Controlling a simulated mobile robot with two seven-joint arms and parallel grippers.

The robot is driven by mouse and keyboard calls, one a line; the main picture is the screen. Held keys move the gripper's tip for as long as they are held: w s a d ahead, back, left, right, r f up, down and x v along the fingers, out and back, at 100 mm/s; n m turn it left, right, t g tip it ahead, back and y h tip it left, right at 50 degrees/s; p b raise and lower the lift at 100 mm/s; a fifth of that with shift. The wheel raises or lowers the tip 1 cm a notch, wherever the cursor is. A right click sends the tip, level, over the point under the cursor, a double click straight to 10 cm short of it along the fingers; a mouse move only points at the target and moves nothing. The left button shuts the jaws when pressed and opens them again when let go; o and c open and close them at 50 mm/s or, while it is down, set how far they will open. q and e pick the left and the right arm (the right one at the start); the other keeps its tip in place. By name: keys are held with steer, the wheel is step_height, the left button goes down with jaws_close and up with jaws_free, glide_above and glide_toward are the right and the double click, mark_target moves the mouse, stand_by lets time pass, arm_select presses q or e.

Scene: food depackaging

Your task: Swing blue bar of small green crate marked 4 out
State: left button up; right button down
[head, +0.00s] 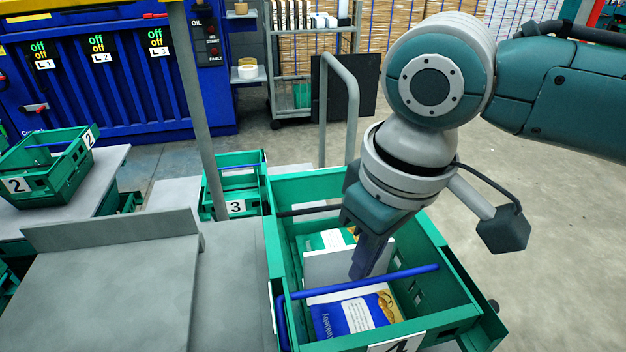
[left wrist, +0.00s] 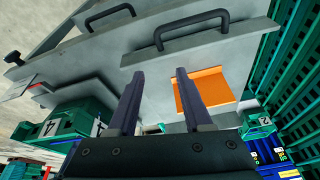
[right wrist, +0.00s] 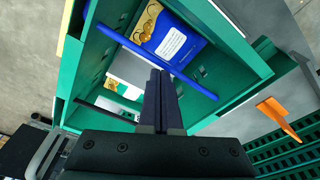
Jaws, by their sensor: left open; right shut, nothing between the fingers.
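The small green crate marked 4 (head: 462,312) stands at the lower right of the head view, with its number label cut by the bottom edge. Its blue bar (head: 405,275) lies across the crate's open top and also shows in the right wrist view (right wrist: 125,42). My right gripper (head: 358,274) is shut and empty, pointing down into the crate with its tips close beside the bar. I cannot tell whether they touch it. My left gripper (left wrist: 156,74) is open and empty, seen only in the left wrist view.
Packages (head: 333,320) lie inside the crate under the bar. A second, dark bar (head: 300,211) crosses its far part. Crates marked 3 (head: 222,208) and 2 (head: 40,185) stand to the left. A grey table (head: 110,290) and posts stand beside the crate.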

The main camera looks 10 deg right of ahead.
arm_select(q)
steer(key=shift+a+r, duration=0.1)
steer(key=shift+r, duration=0.1)
arm_select(e)
steer(key=shift+s, duration=0.15)
steer(key=shift+r, duration=0.1)
arm_select(q)
steer(key=shift+r+p, duration=1.35)
steer(key=shift+p, duration=0.1)
arm_select(e)
steer(key=shift+s+r, duration=0.4)
steer(key=shift+r, duration=0.15)
steer(key=shift+s+r+p, duration=0.2)
steer(key=shift+r+p, duration=0.05)
steer(key=shift+p, duration=0.3)
steer(key=shift+s+r+p, duration=0.2)
steer(key=shift+s+p, duration=0.1)
steer(key=shift+p, duration=0.35)
arm_select(q)
step_height(320, 180, up, 2)
steer(key=shift+r, duration=0.3)
